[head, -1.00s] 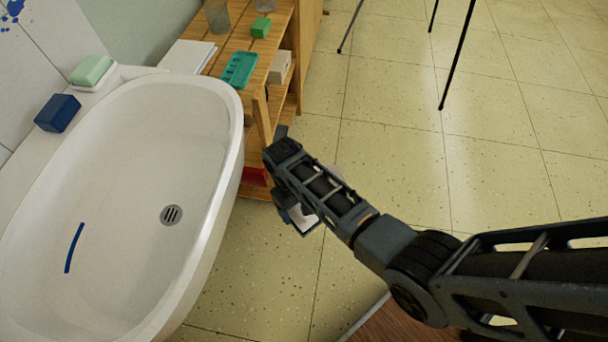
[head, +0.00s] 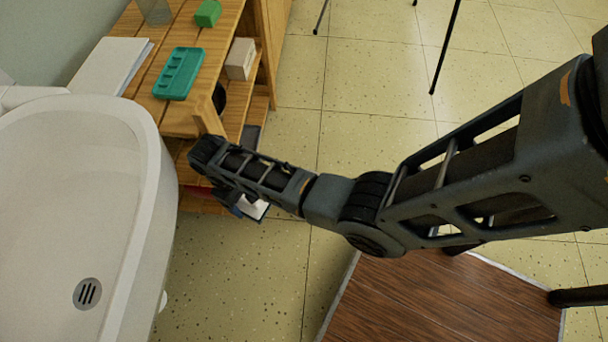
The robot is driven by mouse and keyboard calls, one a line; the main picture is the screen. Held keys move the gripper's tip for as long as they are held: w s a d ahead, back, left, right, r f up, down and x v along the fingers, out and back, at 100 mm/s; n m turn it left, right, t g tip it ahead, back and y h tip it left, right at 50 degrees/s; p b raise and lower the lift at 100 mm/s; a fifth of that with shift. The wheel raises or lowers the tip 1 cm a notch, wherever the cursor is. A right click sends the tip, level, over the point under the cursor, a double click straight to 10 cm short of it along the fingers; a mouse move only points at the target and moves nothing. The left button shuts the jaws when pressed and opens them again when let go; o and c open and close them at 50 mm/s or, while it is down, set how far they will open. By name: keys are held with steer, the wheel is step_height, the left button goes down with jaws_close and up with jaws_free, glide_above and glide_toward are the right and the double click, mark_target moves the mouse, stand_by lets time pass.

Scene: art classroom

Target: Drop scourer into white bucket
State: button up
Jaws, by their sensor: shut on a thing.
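My gripper (head: 238,205) is in the head view, at the far end of my arm, low in front of the wooden shelf and right of the sink. My own wrist hides most of it. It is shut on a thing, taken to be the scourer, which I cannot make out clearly. A small white patch with a dark edge shows just below the wrist; I cannot tell what it belongs to. No white bucket can be made out for certain.
A white sink (head: 150,200) fills the left. A wooden shelf (head: 180,118) holds a teal tray (head: 179,73), a green block (head: 208,13) and a white box (head: 241,58). A brown wooden surface (head: 430,300) lies below my arm. Tiled floor (head: 365,90) is open beyond.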

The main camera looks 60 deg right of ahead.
step_height(320, 180, down, 13)
steer(key=b, duration=1.1)
steer(key=shift+f, duration=0.1)
